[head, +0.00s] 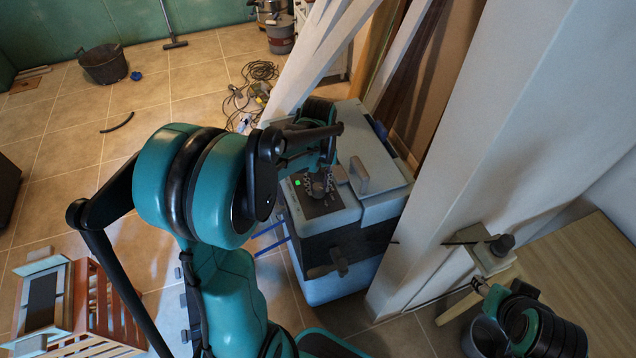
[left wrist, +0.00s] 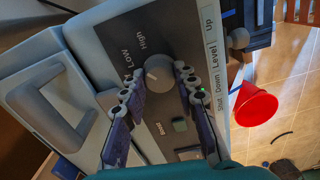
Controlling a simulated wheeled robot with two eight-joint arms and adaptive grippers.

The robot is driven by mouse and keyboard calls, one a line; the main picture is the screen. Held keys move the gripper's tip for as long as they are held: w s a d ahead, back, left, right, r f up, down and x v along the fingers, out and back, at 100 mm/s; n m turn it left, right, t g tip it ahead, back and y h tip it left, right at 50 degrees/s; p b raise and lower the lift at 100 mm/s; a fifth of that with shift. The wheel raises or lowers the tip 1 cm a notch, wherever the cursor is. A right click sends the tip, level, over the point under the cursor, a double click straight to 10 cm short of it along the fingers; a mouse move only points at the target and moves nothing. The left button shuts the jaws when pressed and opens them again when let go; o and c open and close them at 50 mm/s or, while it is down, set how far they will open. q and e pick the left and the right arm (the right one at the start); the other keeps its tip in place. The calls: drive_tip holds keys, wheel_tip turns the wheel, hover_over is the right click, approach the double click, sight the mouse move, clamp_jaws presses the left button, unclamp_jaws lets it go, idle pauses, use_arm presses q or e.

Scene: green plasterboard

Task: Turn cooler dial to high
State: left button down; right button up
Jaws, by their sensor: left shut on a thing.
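The cooler (head: 335,222) is a pale blue-grey box with a dark control panel on top. In the left wrist view its round grey dial (left wrist: 158,73) has the labels High and LOW beside it. My left gripper (head: 318,183) is down at this panel in the head view and partly covers it. In the left wrist view the fingers of the left gripper (left wrist: 160,72) stand on either side of the dial and are shut on it. The dial's exact pointing is hard to tell.
A grey handle (left wrist: 50,105) rises from the cooler's lid beside the panel. White slanted beams stand close behind and right of the cooler. A red bucket (left wrist: 255,104) shows in the left wrist view. A wooden table (head: 590,265) is at right.

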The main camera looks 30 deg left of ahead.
sight(318, 187)
use_arm(q)
drive_tip(key=m, duration=0.5)
drive_tip(key=shift+m, duration=0.3)
idle(0.4)
drive_tip(key=c, duration=1.2)
unclamp_jaws()
drive_tip(key=shift+o, duration=0.2)
drive_tip(key=shift+r, duration=0.15)
wheel_tip(318, 187, up, 12)
drive_tip(key=shift+d, duration=0.1)
